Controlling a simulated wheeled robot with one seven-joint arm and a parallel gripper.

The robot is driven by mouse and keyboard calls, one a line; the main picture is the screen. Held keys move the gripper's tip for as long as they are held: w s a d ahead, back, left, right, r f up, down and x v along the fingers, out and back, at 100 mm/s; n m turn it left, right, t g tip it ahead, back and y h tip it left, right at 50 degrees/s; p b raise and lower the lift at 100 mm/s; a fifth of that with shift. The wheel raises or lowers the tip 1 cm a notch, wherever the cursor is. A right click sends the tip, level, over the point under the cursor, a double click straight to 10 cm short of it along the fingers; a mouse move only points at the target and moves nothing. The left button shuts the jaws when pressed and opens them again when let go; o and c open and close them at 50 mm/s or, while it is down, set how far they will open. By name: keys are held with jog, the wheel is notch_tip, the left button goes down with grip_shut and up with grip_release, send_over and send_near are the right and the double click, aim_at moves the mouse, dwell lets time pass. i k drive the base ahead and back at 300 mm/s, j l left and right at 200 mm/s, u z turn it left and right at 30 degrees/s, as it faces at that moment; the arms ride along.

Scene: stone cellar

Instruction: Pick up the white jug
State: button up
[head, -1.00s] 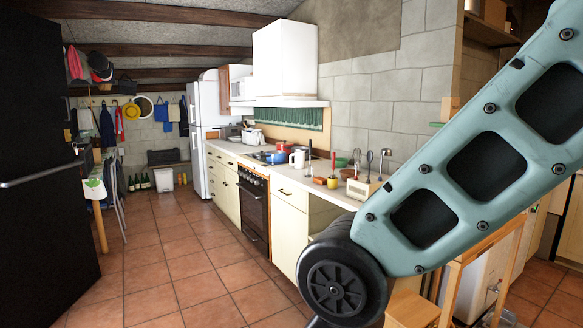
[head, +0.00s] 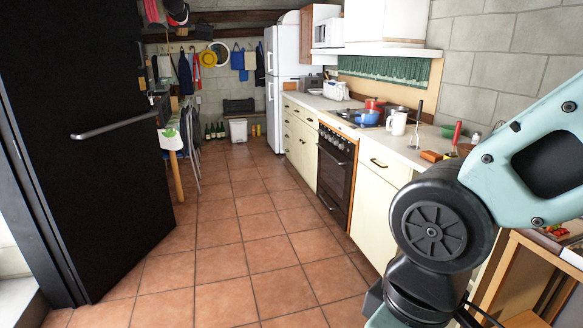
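The white jug (head: 397,124) stands upright on the pale kitchen counter (head: 432,156), to the right of the stove in the head view. It is next to the blue pot (head: 369,118), and nothing holds it. My arm crosses the right side of the head view, in front of the counter's near end. My gripper is not in view, so I cannot see whether it is open or shut.
A red pot (head: 374,104) is behind the blue one. Tall utensils (head: 416,127) stand right of the jug. The tiled floor (head: 235,220) is clear in front of the oven (head: 334,170). A black door (head: 85,130) stands at left.

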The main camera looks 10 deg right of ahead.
aim_at(399, 119)
jog(key=i+l+u, duration=0.1)
jog(key=i, duration=1.9)
jog(key=i+z, duration=0.25)
jog(key=i, duration=0.3)
jog(key=i+j+z, duration=0.2)
jog(key=i, duration=0.3)
jog(key=i+z, duration=0.55)
jog(key=z, duration=0.2)
jog(key=i+j+z, duration=0.2)
jog(key=z, duration=0.15)
jog(key=i, duration=0.1)
